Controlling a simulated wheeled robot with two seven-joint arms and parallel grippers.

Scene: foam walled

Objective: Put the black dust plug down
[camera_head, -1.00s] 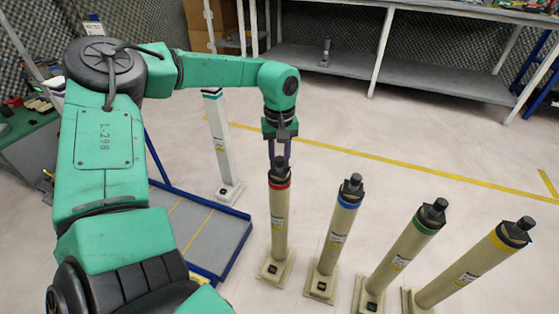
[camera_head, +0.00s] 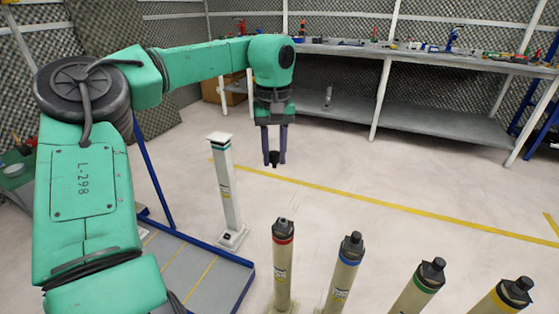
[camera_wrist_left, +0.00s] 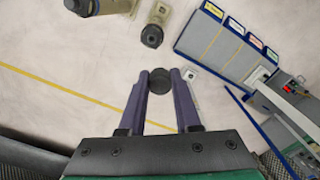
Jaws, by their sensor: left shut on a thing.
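My left gripper (camera_head: 274,152) is shut on the black dust plug (camera_head: 274,160) and holds it in the air, above and beyond the red-banded post (camera_head: 283,262). In the left wrist view, the plug (camera_wrist_left: 159,82) sits between the two purple fingertips (camera_wrist_left: 160,80). The red-banded post stands upright, with a black collar on top and no tall knob. The blue-banded post (camera_head: 340,285), green-banded post (camera_head: 413,298) and yellow-banded post (camera_head: 497,302) carry black tops with knobs. My right gripper is not in view.
A white post (camera_head: 228,190) with a green band stands left of the gripper, by a blue-framed grey platform (camera_head: 200,280). A workbench (camera_head: 430,60) with a lower shelf (camera_head: 430,122) is at the back. Open floor with a yellow line (camera_head: 400,206) lies between.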

